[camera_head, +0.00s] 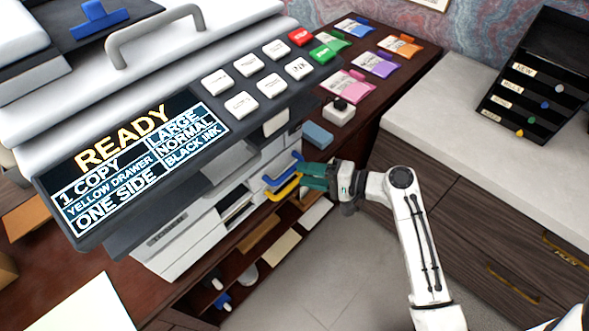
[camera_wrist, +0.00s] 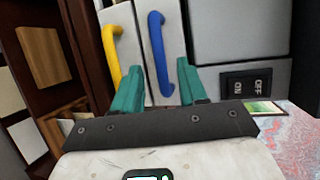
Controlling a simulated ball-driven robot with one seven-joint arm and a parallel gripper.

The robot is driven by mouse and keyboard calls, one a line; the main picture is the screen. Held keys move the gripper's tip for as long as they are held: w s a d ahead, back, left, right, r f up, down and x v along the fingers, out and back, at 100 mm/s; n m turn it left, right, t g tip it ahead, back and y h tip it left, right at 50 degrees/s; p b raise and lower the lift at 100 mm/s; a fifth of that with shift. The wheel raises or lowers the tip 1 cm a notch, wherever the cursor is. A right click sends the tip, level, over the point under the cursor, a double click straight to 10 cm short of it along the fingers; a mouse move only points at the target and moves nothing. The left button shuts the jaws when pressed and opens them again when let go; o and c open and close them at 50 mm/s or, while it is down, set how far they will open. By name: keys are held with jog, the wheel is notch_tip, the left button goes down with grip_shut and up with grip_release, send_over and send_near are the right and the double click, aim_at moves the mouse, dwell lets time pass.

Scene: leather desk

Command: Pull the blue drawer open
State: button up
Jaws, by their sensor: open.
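The blue drawer is a pale front panel (camera_wrist: 174,28) with a blue bar handle (camera_wrist: 157,45); the handle also shows in the head view (camera_head: 285,175), on the side of the printer. The drawer front looks about flush with its neighbours. My gripper (camera_wrist: 156,80) is open, with teal fingers. In the wrist view the lower end of the blue handle lies between the two fingers, and nothing is clamped. In the head view my gripper (camera_head: 304,175) is right at the blue handle; whether it touches is not clear.
A yellow handle (camera_wrist: 111,55) sits close beside the blue one, left of it in the wrist view. An on/off switch (camera_wrist: 246,84) is to the right. Shelves (camera_wrist: 40,55) with paper stacks lie below the desk. Floor (camera_head: 345,265) is clear near my arm.

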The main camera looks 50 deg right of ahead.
jog(key=shift+x, duration=2.1)
jog(key=shift+s, duration=0.1)
grip_shut()
